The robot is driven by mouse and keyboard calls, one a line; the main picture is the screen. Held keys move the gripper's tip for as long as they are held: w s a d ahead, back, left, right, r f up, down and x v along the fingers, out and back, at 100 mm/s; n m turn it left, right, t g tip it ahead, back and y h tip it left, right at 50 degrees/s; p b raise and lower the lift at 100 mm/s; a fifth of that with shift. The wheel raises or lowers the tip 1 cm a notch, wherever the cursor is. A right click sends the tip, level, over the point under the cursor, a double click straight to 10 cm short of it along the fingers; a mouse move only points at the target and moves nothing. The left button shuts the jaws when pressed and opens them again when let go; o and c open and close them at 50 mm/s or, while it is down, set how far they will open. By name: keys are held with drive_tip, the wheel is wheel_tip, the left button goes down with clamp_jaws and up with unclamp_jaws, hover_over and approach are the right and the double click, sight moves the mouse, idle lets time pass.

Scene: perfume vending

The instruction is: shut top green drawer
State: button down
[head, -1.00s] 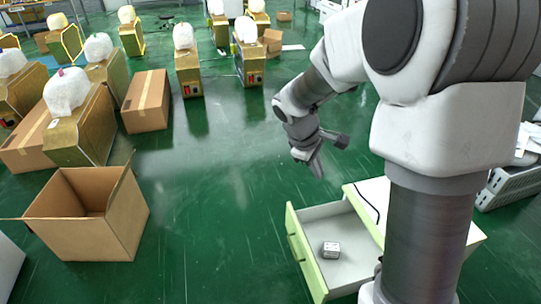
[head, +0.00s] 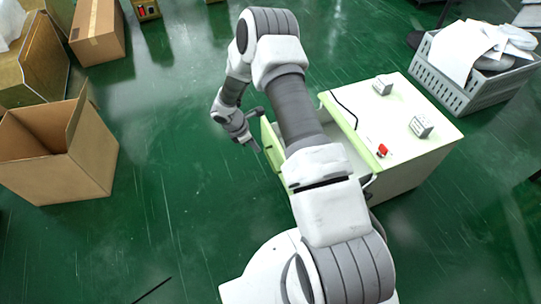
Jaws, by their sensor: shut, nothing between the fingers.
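The top green drawer (head: 270,143) is pulled out from the left side of a white cabinet with pale green edges (head: 436,98). My arm hides much of the drawer's inside. My gripper (head: 254,147) is shut and empty, just left of the drawer's green front, near its far end. I cannot tell whether it touches the front.
Two small white boxes (head: 382,86) (head: 421,127) and a red item (head: 382,150) are on the cabinet top, with a black cable (head: 345,108). A grey crate of papers (head: 432,65) stands behind right. An open cardboard box (head: 62,150) is at left. Green floor between is clear.

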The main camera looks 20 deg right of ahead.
drive_tip(key=b, duration=0.3)
hover_over(272, 165)
drive_tip(key=a, duration=0.3)
wheel_tip(272, 165, down, 10)
drive_tip(key=d, duration=0.3)
drive_tip(key=shift+r+b, duration=0.25)
drive_tip(key=shift+b, duration=0.15)
drive_tip(key=shift+d+r, duration=0.1)
drive_tip(key=shift+d, duration=0.55)
drive_tip(key=shift+d, duration=0.1)
